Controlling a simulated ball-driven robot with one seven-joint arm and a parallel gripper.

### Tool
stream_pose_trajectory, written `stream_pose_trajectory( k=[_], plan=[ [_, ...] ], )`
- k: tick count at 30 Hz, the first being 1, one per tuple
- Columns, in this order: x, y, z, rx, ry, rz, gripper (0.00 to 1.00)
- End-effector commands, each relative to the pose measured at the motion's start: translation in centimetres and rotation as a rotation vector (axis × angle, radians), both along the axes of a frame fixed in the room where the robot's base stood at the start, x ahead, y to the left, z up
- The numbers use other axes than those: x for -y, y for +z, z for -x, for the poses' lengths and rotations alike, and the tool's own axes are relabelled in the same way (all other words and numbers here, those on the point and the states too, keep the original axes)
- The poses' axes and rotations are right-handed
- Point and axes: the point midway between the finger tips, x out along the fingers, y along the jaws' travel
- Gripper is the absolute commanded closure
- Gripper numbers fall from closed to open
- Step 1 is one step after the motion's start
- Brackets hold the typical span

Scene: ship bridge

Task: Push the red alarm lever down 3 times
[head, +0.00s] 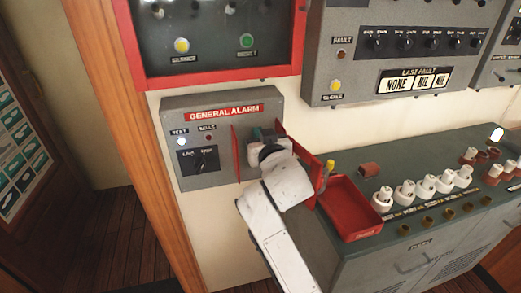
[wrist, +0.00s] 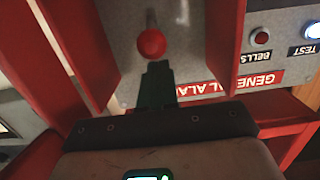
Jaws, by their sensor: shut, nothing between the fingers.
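The red alarm lever shows in the wrist view as a round red knob (wrist: 151,43) on a short pale stem against the grey panel. That view is upside down, with inverted lettering. My gripper's dark green fingers (wrist: 156,72) are shut and empty. Their tips lie right at the knob's label-facing side; I cannot tell whether they touch it. In the head view my gripper (head: 263,136) is between the red side guards of the general alarm box (head: 222,153), and my arm hides the lever.
Red guard plates (wrist: 226,45) stand close on both sides of the lever. An open red tray (head: 350,208) is on the console (head: 400,150) at right, beside several white fittings. A red-framed panel (head: 220,75) hangs above the alarm box.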

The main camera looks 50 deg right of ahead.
Motion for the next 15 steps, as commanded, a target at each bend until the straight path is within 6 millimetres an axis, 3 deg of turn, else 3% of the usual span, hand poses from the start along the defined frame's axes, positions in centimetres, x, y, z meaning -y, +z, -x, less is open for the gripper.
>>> stream_pose_trajectory(
  k=[15],
  plan=[
    [0.0, -1.6, 0.0, -0.001, 0.000, -0.001, 1.00]
  ],
)
